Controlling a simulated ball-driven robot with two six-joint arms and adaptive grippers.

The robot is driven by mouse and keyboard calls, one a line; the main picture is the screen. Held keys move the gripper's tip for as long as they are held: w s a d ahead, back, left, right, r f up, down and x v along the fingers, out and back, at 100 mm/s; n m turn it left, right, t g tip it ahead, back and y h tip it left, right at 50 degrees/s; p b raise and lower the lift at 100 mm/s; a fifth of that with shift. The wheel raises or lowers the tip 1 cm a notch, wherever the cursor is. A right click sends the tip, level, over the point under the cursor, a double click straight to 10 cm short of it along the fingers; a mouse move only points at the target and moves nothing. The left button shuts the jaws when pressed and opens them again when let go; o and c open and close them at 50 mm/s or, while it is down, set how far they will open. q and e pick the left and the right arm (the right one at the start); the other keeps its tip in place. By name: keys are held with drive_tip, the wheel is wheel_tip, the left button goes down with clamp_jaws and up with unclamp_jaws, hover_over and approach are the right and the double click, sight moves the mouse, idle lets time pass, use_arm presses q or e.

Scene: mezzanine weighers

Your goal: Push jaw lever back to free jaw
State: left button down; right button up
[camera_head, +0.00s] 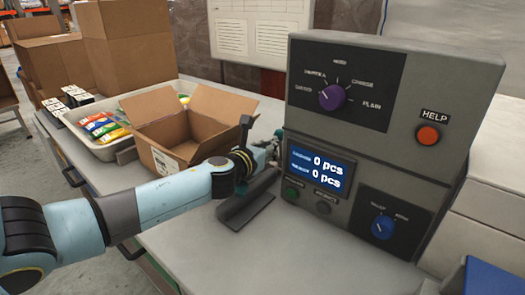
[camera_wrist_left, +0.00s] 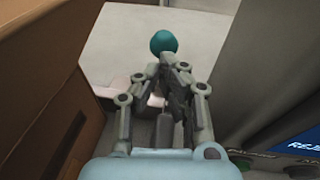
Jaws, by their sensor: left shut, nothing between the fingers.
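The jaw lever shows in the left wrist view as a round teal knob (camera_wrist_left: 163,41) just beyond the fingertips. Its shaft is hidden behind my fingers, and I cannot tell whether the fingers touch it. My left gripper (camera_wrist_left: 168,62) is shut with nothing between its fingers. In the head view my left gripper (camera_head: 272,146) reaches in between the open carton and the grey weigher's left side. The weigher (camera_head: 420,90) has a screen (camera_head: 320,168) reading 0 pcs on both lines. The jaw itself is not clearly visible. My right gripper is not in view.
An open carton (camera_head: 195,135) stands close behind my left arm and fills the wrist view's left side. A tray (camera_head: 115,150) of colourful packets is farther left. A dark grey channel (camera_head: 245,208) lies below my wrist. The front bench (camera_head: 195,250) is clear.

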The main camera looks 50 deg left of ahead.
use_arm(q)
drive_tip(key=shift+w+a, duration=0.1)
drive_tip(key=shift+w, duration=0.15)
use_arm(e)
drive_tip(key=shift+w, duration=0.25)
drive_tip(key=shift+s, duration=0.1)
use_arm(q)
drive_tip(key=shift+w+r, duration=0.1)
drive_tip(key=shift+r, duration=0.05)
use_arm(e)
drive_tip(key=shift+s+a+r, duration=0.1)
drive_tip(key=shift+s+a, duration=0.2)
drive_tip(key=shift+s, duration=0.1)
